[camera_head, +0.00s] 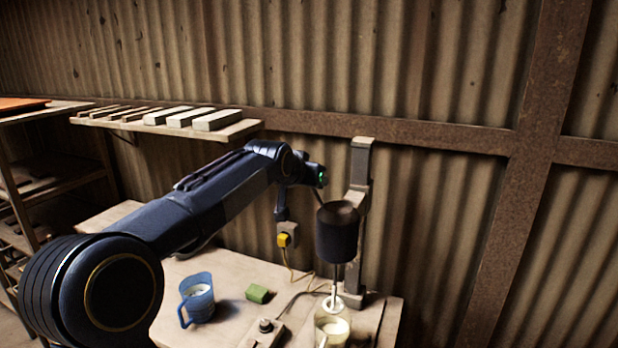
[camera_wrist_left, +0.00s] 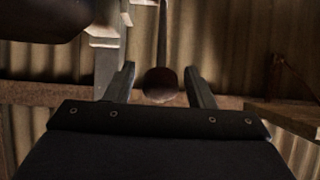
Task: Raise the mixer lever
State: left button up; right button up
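The mixer has a grey upright stand (camera_head: 359,160) and a dark cylindrical motor head (camera_head: 337,236), with a whisk shaft going down into a glass container (camera_head: 331,326). A thin lever (camera_head: 319,198) runs up and left from the head towards my left gripper (camera_head: 318,178). In the left wrist view the lever's round knob (camera_wrist_left: 160,84) lies between the two fingers of my left gripper (camera_wrist_left: 160,90), with gaps on both sides. The fingers are open. The motor head shows dark at the upper left there (camera_wrist_left: 40,18). My right gripper is not in view.
A blue jug (camera_head: 198,298), a green block (camera_head: 257,293) and a small control box (camera_head: 265,330) with a cable are on the table (camera_head: 225,265). A yellow-and-grey switch box (camera_head: 287,236) is behind. A wall shelf (camera_head: 240,129) holds several grey bars.

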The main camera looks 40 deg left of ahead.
pick_arm(q)
jog(key=shift+s+r, duration=0.1)
jog(key=shift+r, duration=0.05)
jog(key=b+v, duration=0.2)
jog(key=v, duration=0.5)
jog(key=shift+s, duration=0.35)
jog(key=shift+d+r, duration=0.1)
